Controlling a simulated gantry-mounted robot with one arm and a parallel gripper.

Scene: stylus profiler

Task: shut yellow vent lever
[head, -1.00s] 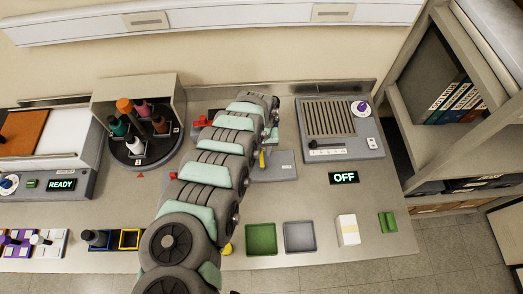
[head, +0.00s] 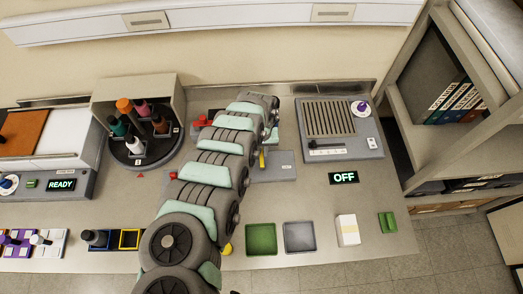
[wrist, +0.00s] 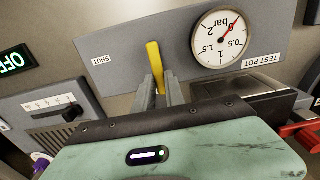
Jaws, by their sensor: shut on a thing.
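The yellow vent lever (wrist: 154,62) stands up in front of a grey panel in the wrist view, beside a word plate marked SHUT (wrist: 97,60). My gripper (wrist: 160,84) has its two fingers around the lever's lower visible part and is shut on it. A round pressure gauge (wrist: 221,38) sits on the same panel to the right, with its red needle near 0. In the head view a small part of the yellow lever (head: 262,160) shows beside my arm, which hides the gripper and most of the lever.
A grey instrument (head: 340,125) with a slider and an OFF display (head: 344,178) stand right of the lever. A carousel of bottles (head: 140,140) is left. A green tray (head: 261,239) and a grey tray (head: 299,237) lie near the front edge. A red part (wrist: 302,135) shows at right.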

